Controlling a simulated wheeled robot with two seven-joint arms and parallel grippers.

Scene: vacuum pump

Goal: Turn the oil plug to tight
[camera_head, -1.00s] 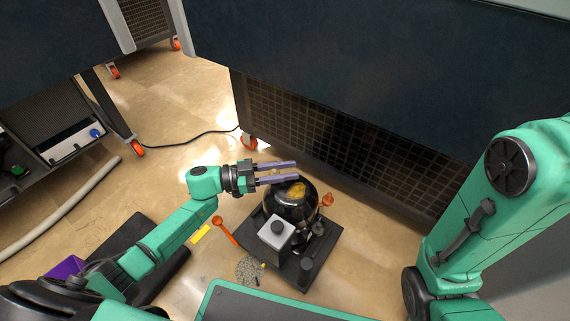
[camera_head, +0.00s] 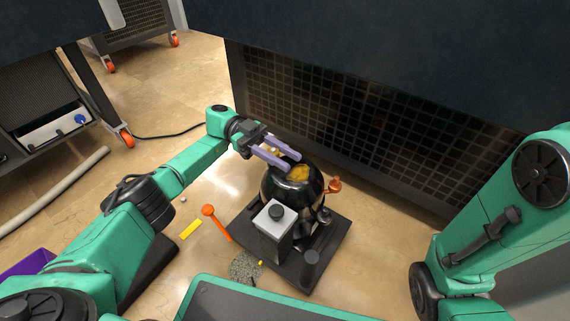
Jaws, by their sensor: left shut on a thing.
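The vacuum pump (camera_head: 285,190) is a black rounded body on a dark base plate, with an amber patch (camera_head: 300,173) on its top. My left gripper (camera_head: 292,162) reaches in from the left, its two purple fingers close together at the upper left of the pump's top. A small brass-yellow piece, apparently the oil plug (camera_head: 275,151), shows between the fingers, partly hidden by them. The gripper is shut on it. Whether the plug touches the pump cannot be told. My right arm stands at the right edge; its gripper is out of view.
A grey box with a black knob (camera_head: 275,217) is at the pump's front. An orange-headed tool (camera_head: 208,211), a yellow strip (camera_head: 191,229) and grey granules (camera_head: 245,266) lie left of the base plate. A grilled cabinet (camera_head: 330,120) stands close behind.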

